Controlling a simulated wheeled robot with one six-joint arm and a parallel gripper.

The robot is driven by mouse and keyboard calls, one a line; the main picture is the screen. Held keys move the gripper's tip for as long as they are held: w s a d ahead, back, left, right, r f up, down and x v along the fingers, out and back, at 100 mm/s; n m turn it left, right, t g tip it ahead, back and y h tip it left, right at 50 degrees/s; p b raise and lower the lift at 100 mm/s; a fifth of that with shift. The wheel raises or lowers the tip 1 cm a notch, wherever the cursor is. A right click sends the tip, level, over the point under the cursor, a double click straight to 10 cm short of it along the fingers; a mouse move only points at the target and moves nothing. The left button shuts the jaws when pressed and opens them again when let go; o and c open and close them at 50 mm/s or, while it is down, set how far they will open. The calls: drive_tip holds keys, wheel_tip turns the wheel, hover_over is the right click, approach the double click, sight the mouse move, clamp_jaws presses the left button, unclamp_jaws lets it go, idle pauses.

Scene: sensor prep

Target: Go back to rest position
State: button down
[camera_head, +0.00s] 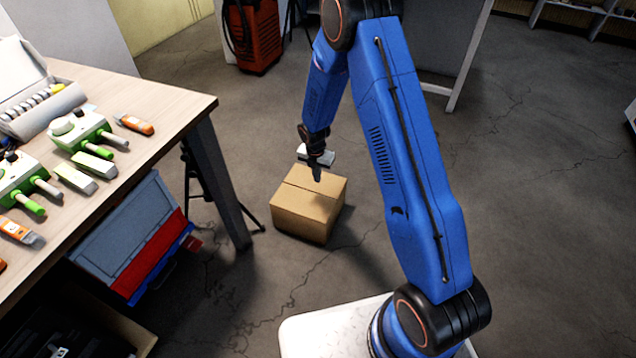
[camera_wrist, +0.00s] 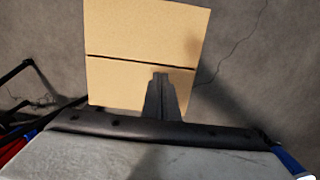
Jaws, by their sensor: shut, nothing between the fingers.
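My gripper (camera_head: 316,172) is at the end of my blue arm, pointing down in front of or above a closed cardboard box (camera_head: 299,222) on the floor. The fingers are together with nothing between them. In the wrist view my gripper (camera_wrist: 161,78) shows as a dark shape against the top of the cardboard box (camera_wrist: 125,35). A dark seam runs across the box's top. Whether the fingertips touch the box, I cannot tell.
A wooden table (camera_head: 190,100) at the left holds green devices (camera_head: 90,130), an orange-handled tool (camera_head: 136,125) and a case. A blue and red toolbox (camera_head: 140,240) is below it. A red machine (camera_head: 254,38) stands behind. The floor right of my arm is open.

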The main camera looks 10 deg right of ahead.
drive_tip(key=s+d+r+m+t, duration=0.1)
drive_tip(key=s+d+r+m, duration=0.15)
drive_tip(key=r, duration=0.85)
drive_tip(key=s+d+r+m, duration=0.1)
drive_tip(key=s+r+m, duration=0.25)
drive_tip(key=r, duration=0.75)
drive_tip(key=s+d+r+m+t, duration=0.1)
drive_tip(key=s+d+r+m, duration=0.2)
drive_tip(key=s+r+m, duration=0.85)
drive_tip(key=s+d+r+m+t, duration=0.1)
drive_tip(key=s+r+m, duration=0.4)
drive_tip(key=s, duration=0.7)
drive_tip(key=s+d+r+m+t, duration=0.1)
drive_tip(key=s+r+m, duration=0.5)
drive_tip(key=s, duration=0.7)
drive_tip(key=shift+d+r+y, duration=0.3)
drive_tip(key=shift+d+r, duration=0.1)
drive_tip(key=shift+d, duration=0.25)
